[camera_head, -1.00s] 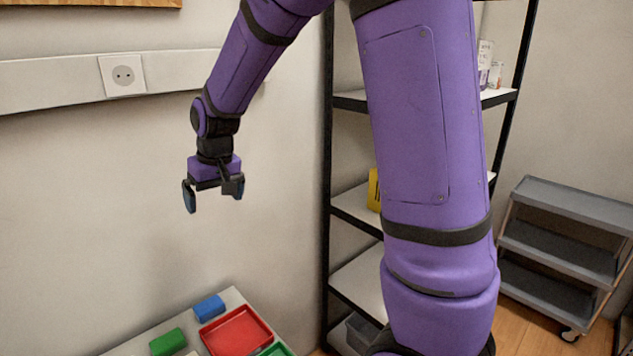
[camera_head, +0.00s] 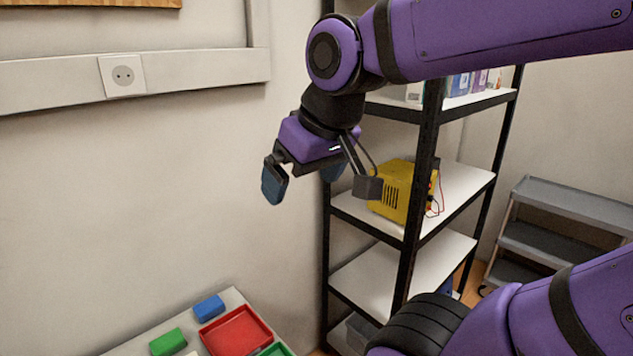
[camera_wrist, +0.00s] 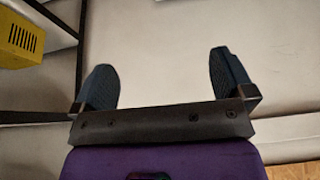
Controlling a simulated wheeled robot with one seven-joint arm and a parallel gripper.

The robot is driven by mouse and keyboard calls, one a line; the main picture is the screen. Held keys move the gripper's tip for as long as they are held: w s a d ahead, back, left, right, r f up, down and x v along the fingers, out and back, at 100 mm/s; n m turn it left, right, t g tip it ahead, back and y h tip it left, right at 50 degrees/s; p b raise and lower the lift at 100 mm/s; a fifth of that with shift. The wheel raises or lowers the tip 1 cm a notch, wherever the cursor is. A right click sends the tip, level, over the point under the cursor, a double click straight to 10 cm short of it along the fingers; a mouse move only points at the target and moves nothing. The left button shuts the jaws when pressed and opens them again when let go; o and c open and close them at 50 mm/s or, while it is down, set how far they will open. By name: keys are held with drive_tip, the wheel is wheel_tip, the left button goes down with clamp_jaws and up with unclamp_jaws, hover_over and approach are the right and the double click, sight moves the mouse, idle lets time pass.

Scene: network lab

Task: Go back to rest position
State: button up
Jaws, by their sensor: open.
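My gripper (camera_head: 304,183) hangs in the air in the head view, in front of the wall and just left of the shelf rack. Its dark blue fingers stand apart with nothing between them. The wrist view shows the same open gripper (camera_wrist: 168,80) against the pale wall. Low at the left of the head view, a table corner (camera_head: 240,296) carries a blue block (camera_head: 209,308), a green block (camera_head: 168,342) and a red tray (camera_head: 236,333). The edge of a green tray (camera_head: 274,350) shows at the bottom. My gripper is well above these and touches none of them.
A black-framed shelf rack (camera_head: 408,262) stands close to the right of my gripper. A yellow device (camera_head: 396,188) sits on its middle shelf and shows in the wrist view (camera_wrist: 20,40). A grey cart (camera_head: 572,203) stands far right. A wall socket (camera_head: 123,75) is at left.

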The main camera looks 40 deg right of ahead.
drive_tip(key=shift+s+d+f, duration=0.1)
drive_tip(key=shift+s+f, duration=0.05)
drive_tip(key=shift+s, duration=1)
idle(0.6)
